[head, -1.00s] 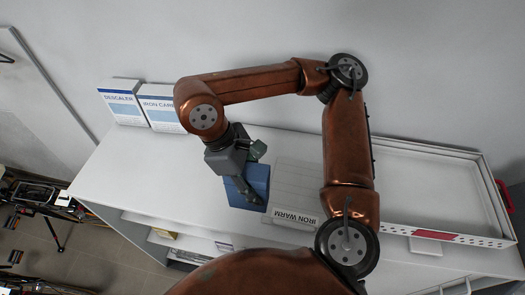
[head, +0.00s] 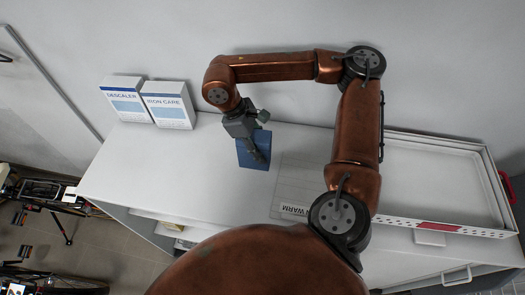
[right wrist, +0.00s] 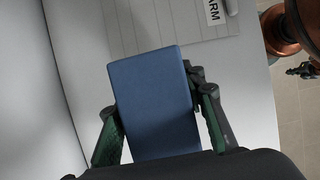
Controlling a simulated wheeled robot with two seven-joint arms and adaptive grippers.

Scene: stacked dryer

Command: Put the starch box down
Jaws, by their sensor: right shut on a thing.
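The starch box appears to be the plain blue box (head: 252,163); no label is readable on it. My right gripper (head: 257,153) is shut on it, with the gripper above it in the head view. In the right wrist view the blue box (right wrist: 152,100) sits between two green-backed fingers, and its broad face shows. It is over the white counter (head: 180,165), left of the IRON WARM panel. I cannot tell whether it touches the counter. My left gripper is not in view.
The DESCALER box (head: 124,100) and IRON CARE box (head: 168,106) stand at the back left. The IRON WARM panel (head: 292,177) lies right of the blue box. A shallow white tray (head: 440,155) is farther right. The counter's left front is clear.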

